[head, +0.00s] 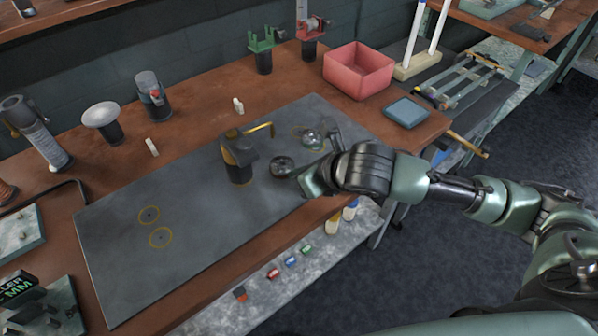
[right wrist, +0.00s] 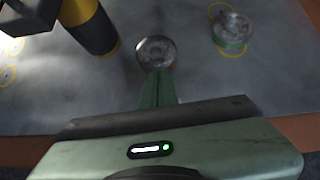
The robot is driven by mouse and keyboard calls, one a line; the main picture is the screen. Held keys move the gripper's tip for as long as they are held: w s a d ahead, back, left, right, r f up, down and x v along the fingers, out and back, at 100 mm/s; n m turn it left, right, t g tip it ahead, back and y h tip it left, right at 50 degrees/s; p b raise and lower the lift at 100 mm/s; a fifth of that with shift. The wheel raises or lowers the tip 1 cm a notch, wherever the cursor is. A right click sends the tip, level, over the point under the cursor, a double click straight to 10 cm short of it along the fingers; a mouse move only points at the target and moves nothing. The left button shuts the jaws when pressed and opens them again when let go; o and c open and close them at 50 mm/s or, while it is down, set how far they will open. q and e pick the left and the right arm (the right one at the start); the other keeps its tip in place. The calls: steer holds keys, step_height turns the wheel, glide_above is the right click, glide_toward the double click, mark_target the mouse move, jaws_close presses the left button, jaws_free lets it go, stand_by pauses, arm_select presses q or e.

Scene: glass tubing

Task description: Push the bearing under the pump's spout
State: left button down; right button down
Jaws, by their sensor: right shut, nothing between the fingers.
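The bearing (head: 281,166), a dark round ring, lies flat on the grey mat just right of the pump. The pump (head: 238,163) is black with a yellow band at its foot, and its brass spout (head: 259,128) points back and right. My right gripper (head: 304,180) is shut and low over the mat, right of the bearing. In the right wrist view the bearing (right wrist: 156,51) sits right at the tips of the shut fingers (right wrist: 157,82); I cannot tell if they touch. The pump (right wrist: 91,22) stands to its left there. My left gripper is not in view.
A glassy, green-based round piece (head: 312,139) stands in a yellow circle behind the bearing; it also shows in the right wrist view (right wrist: 231,32). The mat's (head: 200,240) left half is clear apart from marked circles. A red bin (head: 358,71) stands at the back.

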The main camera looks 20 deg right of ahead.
mark_target(283, 165)
steer(key=shift+w, duration=0.1)
steer(key=w+p, duration=0.1)
steer(key=w+a+p, duration=0.1)
steer(key=w, duration=0.1)
steer(key=shift+a+r, duration=0.15)
steer(key=shift+w+a+f, duration=0.15)
steer(key=shift+w+f, duration=0.05)
steer(key=shift+w, duration=0.1)
steer(key=shift+s, duration=0.1)
